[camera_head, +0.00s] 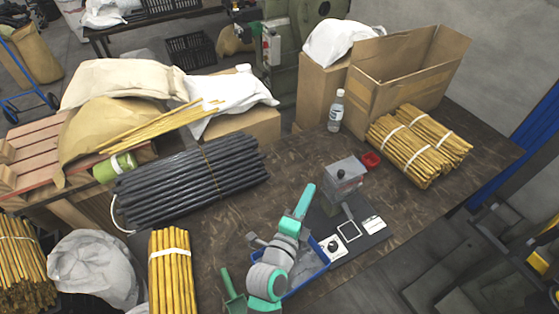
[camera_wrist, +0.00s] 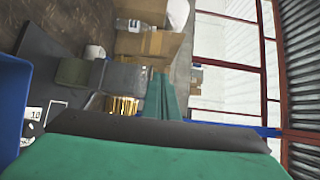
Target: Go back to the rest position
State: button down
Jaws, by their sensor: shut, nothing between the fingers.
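My gripper shows in the wrist view as narrow green fingers (camera_wrist: 162,97) lying close together beyond the dark and green body of my wrist. The fingers are shut with nothing visible between them. In the head view my grey and green arm rises from the bottom middle, over the blue tray, and its green far end (camera_head: 304,199) is left of the small press. I see no object held.
A small grey press (camera_head: 345,178) stands on a dark plate beside the blue tray (camera_head: 318,267). Dark rods (camera_head: 190,180) lie left. Table between rods and press is clear.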

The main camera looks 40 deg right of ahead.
jog(key=shift+w+a, duration=0.15)
jog(key=shift+a, duration=0.05)
jog(key=a+f+n+t+y, duration=0.4)
jog(key=a+n, duration=0.3)
jog(key=a, duration=0.6)
jog(key=a+f+n+t+y, duration=0.2)
jog(key=a+f+n+y, duration=0.25)
jog(key=a+n, duration=0.6)
jog(key=s+a+n+t+y, duration=0.1)
jog(key=s+a+n+y, duration=0.3)
jog(key=s, duration=0.5)
jog(key=s+a+n+y, duration=0.4)
jog(key=s+a+n, duration=0.4)
jog(key=n, duration=0.1)
jog(key=shift+s+t, duration=0.35)
jog(key=shift+t, duration=0.05)
jog(key=shift+a+n, duration=0.1)
jog(key=shift+n, duration=0.15)
